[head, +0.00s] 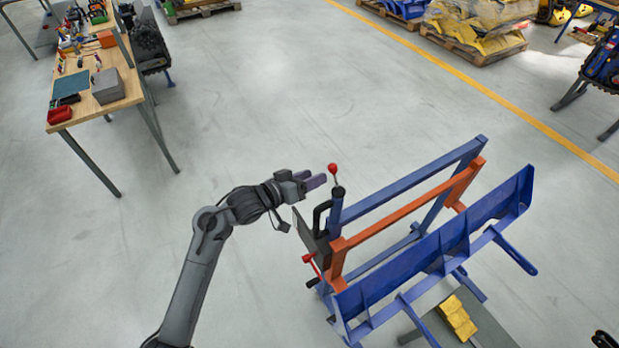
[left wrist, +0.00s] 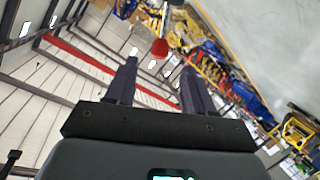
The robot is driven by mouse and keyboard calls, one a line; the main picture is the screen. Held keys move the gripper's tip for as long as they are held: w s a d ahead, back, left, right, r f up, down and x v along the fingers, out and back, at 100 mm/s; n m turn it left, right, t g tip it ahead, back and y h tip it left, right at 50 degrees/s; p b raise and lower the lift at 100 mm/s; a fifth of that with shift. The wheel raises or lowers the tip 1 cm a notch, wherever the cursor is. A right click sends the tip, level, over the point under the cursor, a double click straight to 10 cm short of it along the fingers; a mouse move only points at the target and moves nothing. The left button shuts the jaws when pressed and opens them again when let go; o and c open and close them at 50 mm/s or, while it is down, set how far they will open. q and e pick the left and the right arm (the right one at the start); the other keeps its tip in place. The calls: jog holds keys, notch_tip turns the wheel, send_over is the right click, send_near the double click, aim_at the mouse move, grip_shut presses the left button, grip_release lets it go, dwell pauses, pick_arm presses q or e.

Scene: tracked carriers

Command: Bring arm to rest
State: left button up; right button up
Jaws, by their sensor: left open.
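My left gripper (head: 316,180) is raised beside the upper left end of a blue and orange metal frame (head: 405,206). In the left wrist view my left gripper (left wrist: 158,88) shows two dark fingers spread apart with nothing held between them. A red ball knob (head: 333,168) on a short lever stands just beyond the fingertips. The knob also shows in the left wrist view (left wrist: 160,47), past the fingertips and between their lines. I cannot tell from these views whether the fingertips touch it. My right gripper is not clearly in view.
A blue trough-like beam (head: 440,255) runs along the frame's right side. A yellow piece (head: 457,318) lies on a grey surface at the lower right. A wooden workbench (head: 95,85) with tools stands at the upper left. Open floor (head: 240,100) lies between bench and frame.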

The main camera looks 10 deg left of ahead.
pick_arm(q)
jog(key=shift+f, duration=0.1)
jog(key=s+f+n+g+y+p, duration=0.1)
jog(key=s+f+g+p, duration=0.1)
jog(key=s+f, duration=0.65)
jog(key=s+f+n+g+y+p, duration=0.1)
jog(key=s+f+y+p, duration=0.1)
jog(key=s+f, duration=0.65)
jog(key=s+a+r+m+g+y+p, duration=0.1)
jog(key=s+a+r+g+y, duration=0.1)
jog(key=s, duration=0.8)
jog(key=s+a+r+m+g+y+p, duration=0.1)
jog(key=s+a+r+g+y, duration=0.2)
jog(key=s+a+r, duration=0.4)
jog(key=s+r, duration=0.2)
jog(key=s, duration=0.1)
jog(key=shift+s+a+m+y, duration=0.2)
jog(key=shift+s+m+y, duration=0.1)
jog(key=shift+y, duration=0.1)
